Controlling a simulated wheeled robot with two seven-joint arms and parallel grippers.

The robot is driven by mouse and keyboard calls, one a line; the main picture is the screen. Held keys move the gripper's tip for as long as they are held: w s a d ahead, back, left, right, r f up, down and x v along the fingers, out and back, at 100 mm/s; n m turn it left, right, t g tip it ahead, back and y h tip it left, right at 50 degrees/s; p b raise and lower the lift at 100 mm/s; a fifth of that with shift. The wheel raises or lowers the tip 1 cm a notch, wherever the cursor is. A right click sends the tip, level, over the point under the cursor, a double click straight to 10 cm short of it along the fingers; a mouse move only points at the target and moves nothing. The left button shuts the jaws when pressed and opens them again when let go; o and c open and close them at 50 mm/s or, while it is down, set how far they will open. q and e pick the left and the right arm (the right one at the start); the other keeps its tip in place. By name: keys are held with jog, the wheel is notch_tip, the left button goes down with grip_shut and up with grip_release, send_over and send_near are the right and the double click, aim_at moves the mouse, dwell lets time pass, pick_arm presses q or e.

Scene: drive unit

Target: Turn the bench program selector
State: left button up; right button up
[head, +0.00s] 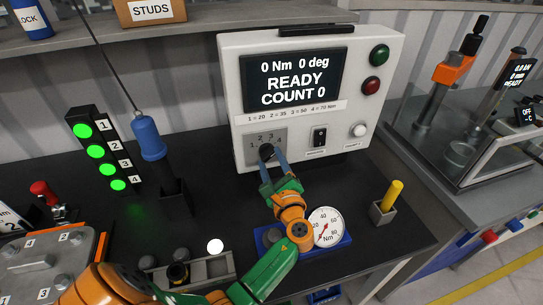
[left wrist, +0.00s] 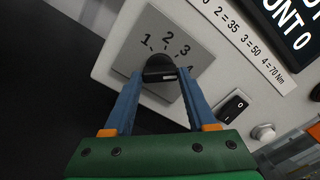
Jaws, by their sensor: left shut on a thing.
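The program selector is a black knob (left wrist: 159,70) on a grey plate (left wrist: 190,40) marked 1 to 4, on the front of a white controller box (head: 225,80). The knob (head: 266,151) also shows in the head view. My left gripper (left wrist: 158,82) has its two blue fingers on either side of the knob and is shut on it. In the head view my left gripper (head: 273,170) reaches up to the box front from below. The knob's pointer direction is hard to tell. The screen (head: 294,80) reads 0 Nm, 0 deg, READY, COUNT 0. My right gripper is not in view.
A black rocker switch (head: 319,137) and a white button (head: 358,130) sit right of the selector. A dial gauge (head: 325,227) stands below my left gripper. A blue hanging tool (head: 148,137) and a lit green indicator stack (head: 103,150) are at left. A yellow peg (head: 392,194) stands at right.

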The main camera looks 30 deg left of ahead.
pick_arm(q)
jog(key=shift+r+m+p, duration=0.3)
jog(key=shift+m+p, duration=0.4)
jog(key=shift+m, duration=0.3)
jog(key=o, duration=1.1)
jog(key=shift+o, duration=1.4)
jog(key=shift+w+a+f, duration=0.1)
jog(key=shift+f, duration=0.05)
jog(key=shift+w+f, duration=0.1)
jog(key=shift+f, duration=0.05)
jog(key=b+v, duration=0.2)
jog(key=v, duration=0.5)
